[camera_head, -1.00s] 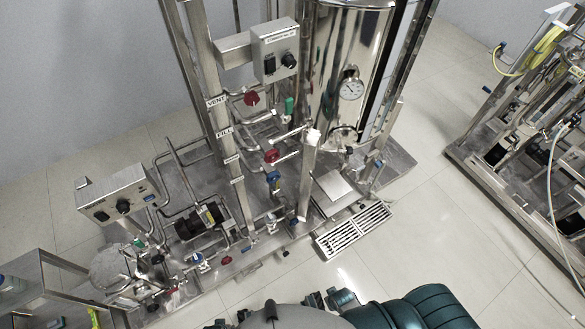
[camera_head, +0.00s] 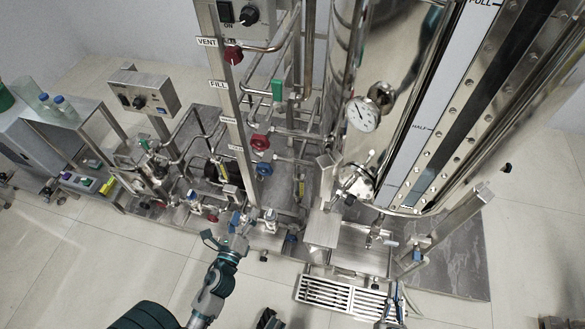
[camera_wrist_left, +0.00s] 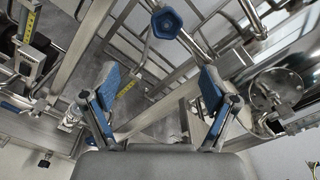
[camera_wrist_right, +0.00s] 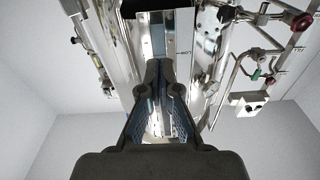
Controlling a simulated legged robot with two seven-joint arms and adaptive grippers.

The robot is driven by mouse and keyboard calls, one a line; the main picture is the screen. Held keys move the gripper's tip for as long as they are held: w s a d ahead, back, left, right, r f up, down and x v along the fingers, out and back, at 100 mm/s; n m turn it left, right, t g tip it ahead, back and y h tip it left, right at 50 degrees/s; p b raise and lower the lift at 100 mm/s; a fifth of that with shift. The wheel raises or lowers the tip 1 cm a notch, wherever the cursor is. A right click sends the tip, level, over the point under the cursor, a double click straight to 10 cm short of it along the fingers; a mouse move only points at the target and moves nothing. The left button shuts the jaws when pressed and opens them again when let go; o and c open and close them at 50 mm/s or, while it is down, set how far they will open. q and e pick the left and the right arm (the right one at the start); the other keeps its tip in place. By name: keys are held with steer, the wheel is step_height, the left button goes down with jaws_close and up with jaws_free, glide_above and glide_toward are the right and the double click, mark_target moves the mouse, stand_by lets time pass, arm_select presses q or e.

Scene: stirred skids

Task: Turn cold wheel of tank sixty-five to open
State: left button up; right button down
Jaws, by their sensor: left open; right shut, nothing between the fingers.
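A blue wheel (camera_head: 264,169), which looks like the cold one, sits on the pipework below a red wheel (camera_head: 260,142), left of the shiny tank (camera_head: 385,70). No tank number is readable. My left gripper (camera_head: 226,238) is open and empty, low in front of the skid frame and short of the blue wheel. In the left wrist view a blue wheel (camera_wrist_left: 166,22) shows ahead, beyond and between the spread fingertips (camera_wrist_left: 156,75), not touched by them. My right gripper (camera_head: 397,290) is low at the right, near the drain grate. The right wrist view shows its fingers (camera_wrist_right: 158,68) closed together, empty.
An upper red wheel (camera_head: 233,55) sits by the VENT label. A dial gauge (camera_head: 362,114) is on the tank. A drain grate (camera_head: 340,295) juts out at the front. Other small valves line the skid's front edge. A grey cart (camera_head: 50,135) stands left.

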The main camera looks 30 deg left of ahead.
arm_select(q)
steer(key=w+r, duration=0.1)
steer(key=w, duration=0.1)
glide_toward(263, 171)
steer(key=a+x, duration=0.1)
steer(key=x, duration=0.3)
steer(key=shift+m, duration=0.3)
steer(key=w+b, duration=0.1)
steer(key=w, duration=0.4)
steer(key=shift+w+f, duration=0.15)
steer(key=shift+w, duration=0.1)
steer(key=shift+w+a, duration=0.3)
steer(key=shift+w, duration=0.25)
steer(key=shift+w+a, duration=0.1)
steer(key=shift+a, duration=0.3)
steer(key=shift+d, duration=0.3)
steer(key=c, duration=1.2)
arm_select(e)
steer(key=r+t, duration=0.3)
steer(key=r, duration=0.1)
steer(key=shift+s+d+r+y, duration=0.1)
steer(key=shift+s+d+y, duration=0.1)
steer(key=shift+s+y, duration=0.2)
